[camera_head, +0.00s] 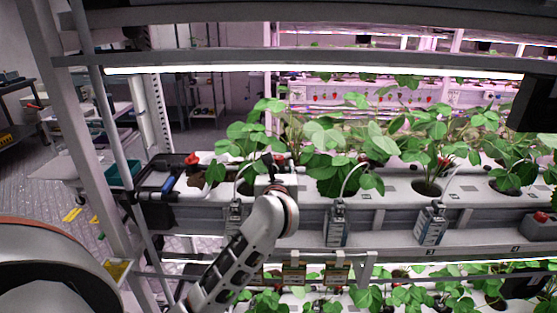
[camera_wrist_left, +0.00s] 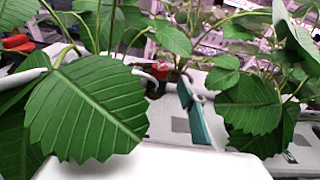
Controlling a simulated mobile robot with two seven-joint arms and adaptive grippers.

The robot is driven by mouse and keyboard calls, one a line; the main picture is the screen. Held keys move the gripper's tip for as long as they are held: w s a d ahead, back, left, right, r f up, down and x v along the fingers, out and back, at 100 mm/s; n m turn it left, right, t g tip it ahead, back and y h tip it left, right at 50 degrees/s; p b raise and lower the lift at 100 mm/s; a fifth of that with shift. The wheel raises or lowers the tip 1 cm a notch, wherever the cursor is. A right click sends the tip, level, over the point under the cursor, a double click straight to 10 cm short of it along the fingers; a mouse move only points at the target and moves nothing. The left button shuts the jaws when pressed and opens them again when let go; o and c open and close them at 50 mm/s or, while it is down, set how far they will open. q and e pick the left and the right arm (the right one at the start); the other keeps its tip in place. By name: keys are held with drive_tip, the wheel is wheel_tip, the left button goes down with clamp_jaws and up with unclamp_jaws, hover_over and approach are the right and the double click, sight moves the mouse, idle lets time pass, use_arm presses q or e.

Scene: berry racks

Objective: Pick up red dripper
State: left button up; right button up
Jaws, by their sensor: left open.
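Several small red parts show, and I cannot tell for sure which is the red dripper. In the head view one red part (camera_head: 445,162) sits by a plant pot right of centre, and another (camera_head: 192,158) stands at the rack's left end. In the wrist view a small red part (camera_wrist_left: 160,70) shows beyond a big leaf, at a dark pot. My left gripper (camera_head: 270,165) is open among the leaves above the rack's left part. Its fingertips are hard to make out there, and I see nothing held. My right gripper does not show.
A white planting gutter (camera_head: 395,188) with leafy plants in round holes runs across the rack. A large leaf (camera_wrist_left: 85,105) blocks much of the wrist view. White curved tubes and small labelled boxes (camera_head: 431,224) line the front edge. A lower plant tier lies beneath.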

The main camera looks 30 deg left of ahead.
sight(278, 160)
use_arm(q)
drive_tip(key=x, duration=0.3)
drive_tip(key=shift+w+a+r, duration=0.15)
drive_tip(key=shift+w+a, duration=0.1)
drive_tip(key=shift+w, duration=0.1)
drive_tip(key=shift+w+a, duration=0.15)
drive_tip(key=shift+w, duration=0.1)
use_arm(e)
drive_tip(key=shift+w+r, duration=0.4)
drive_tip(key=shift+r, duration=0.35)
use_arm(q)
drive_tip(key=shift+c, duration=0.3)
drive_tip(key=c, duration=0.8)
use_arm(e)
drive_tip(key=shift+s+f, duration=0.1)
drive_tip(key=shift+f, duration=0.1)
